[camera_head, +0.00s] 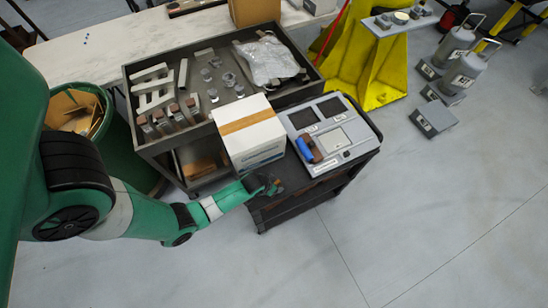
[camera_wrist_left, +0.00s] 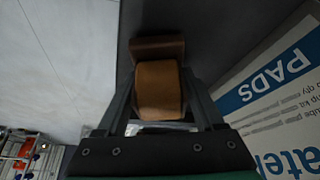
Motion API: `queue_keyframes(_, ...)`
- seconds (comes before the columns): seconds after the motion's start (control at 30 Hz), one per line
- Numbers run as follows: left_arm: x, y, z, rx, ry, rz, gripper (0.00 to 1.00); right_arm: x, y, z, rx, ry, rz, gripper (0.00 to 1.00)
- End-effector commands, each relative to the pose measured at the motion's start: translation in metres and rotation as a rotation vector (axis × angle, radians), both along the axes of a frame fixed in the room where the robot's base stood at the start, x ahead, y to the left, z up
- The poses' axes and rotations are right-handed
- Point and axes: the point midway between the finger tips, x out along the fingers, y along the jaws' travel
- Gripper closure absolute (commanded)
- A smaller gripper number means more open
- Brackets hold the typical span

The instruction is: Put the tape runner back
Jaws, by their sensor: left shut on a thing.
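My left gripper (camera_head: 268,188) is at the near left corner of the dark cart (camera_head: 290,207), in front of the white box. In the left wrist view its two fingers are closed on the sides of a thing with an orange-tan rounded body and a brown end, which looks like the tape runner (camera_wrist_left: 160,88). Most of it is hidden by the gripper in the head view. A light grey tool board (camera_head: 352,152) with dark recesses and small labels lies on the cart top, right of the gripper. My right gripper is not in view.
A white carton (camera_head: 250,145) with a tan tape strip stands beside the gripper. A blue and brown tool (camera_head: 307,149) sits on the board's left side. A grey tray bench (camera_head: 150,150) holds metal parts and a plastic bag.

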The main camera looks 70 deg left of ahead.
Motion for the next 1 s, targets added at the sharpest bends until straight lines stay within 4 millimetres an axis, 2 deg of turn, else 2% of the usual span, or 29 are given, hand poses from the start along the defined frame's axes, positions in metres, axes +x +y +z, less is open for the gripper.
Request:
queue_keyframes(0.23,0.0,0.0,-0.003,0.001,-0.001,0.0,1.0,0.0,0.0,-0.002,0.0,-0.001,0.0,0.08)
queue_keyframes(0.27,0.0,0.0,-0.002,0.0,0.0,0.0,0.27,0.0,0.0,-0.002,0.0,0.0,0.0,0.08)
queue_keyframes(0.4,0.0,0.0,-0.001,0.0,0.0,0.0,0.02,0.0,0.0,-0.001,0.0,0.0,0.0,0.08)
queue_keyframes(0.77,0.0,0.0,0.004,0.0,0.0,0.0,0.01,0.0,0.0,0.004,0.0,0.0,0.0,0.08)
queue_keyframes(0.93,-0.011,-0.007,0.032,0.001,-0.001,0.0,0.01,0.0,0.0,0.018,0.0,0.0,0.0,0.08)
queue_keyframes(1.0,-0.018,-0.011,0.053,0.0,0.001,-0.001,0.01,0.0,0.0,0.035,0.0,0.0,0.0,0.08)
